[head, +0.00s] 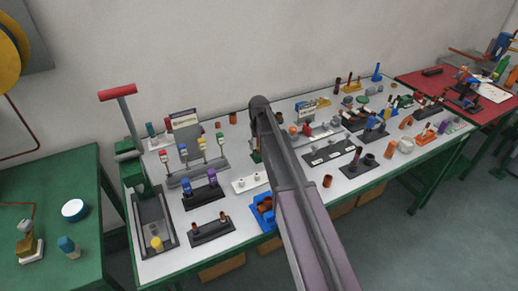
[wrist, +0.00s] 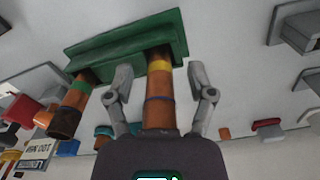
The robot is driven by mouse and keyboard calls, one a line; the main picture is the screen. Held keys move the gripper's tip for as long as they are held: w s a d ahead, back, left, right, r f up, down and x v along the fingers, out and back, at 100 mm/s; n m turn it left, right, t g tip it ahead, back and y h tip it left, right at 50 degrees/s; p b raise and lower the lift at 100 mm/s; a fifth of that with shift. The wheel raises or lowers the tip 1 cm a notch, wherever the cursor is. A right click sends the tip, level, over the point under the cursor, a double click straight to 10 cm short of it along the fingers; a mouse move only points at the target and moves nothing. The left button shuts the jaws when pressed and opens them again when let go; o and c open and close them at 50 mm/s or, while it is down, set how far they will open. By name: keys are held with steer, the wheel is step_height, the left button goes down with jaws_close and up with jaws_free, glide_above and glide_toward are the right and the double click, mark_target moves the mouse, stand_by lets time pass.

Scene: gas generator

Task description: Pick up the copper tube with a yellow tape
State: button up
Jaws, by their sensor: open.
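A copper tube (wrist: 159,95) with a yellow tape band near one end and a thin blue-grey band lower down stands in a green holder (wrist: 110,48) in the wrist view. My gripper (wrist: 160,75) is open. Its fingers appear on either side of this tube with a visible gap on each side, and hold nothing. The tube's near end is hidden behind the gripper body. In the head view my arm hides the gripper and most of the holder.
The white table (head: 160,265) is crowded with racks and small parts. A blue bin (head: 263,222) and a dark two-post rack (head: 211,230) stand near its front edge. A green table (head: 90,190) is at left and a red-topped one (head: 425,92) at right.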

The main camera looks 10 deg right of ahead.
stand_by(0.4)
jaws_close()
steer(key=shift+r, duration=0.15)
step_height(320, 180, up, 3)
steer(key=p, duration=0.3)
steer(key=s+r+p, duration=0.1)
steer(key=s+p, duration=0.1)
steer(key=s, duration=1.4)
steer(key=shift+r, duration=0.4)
steer(key=shift+s, duration=0.1)
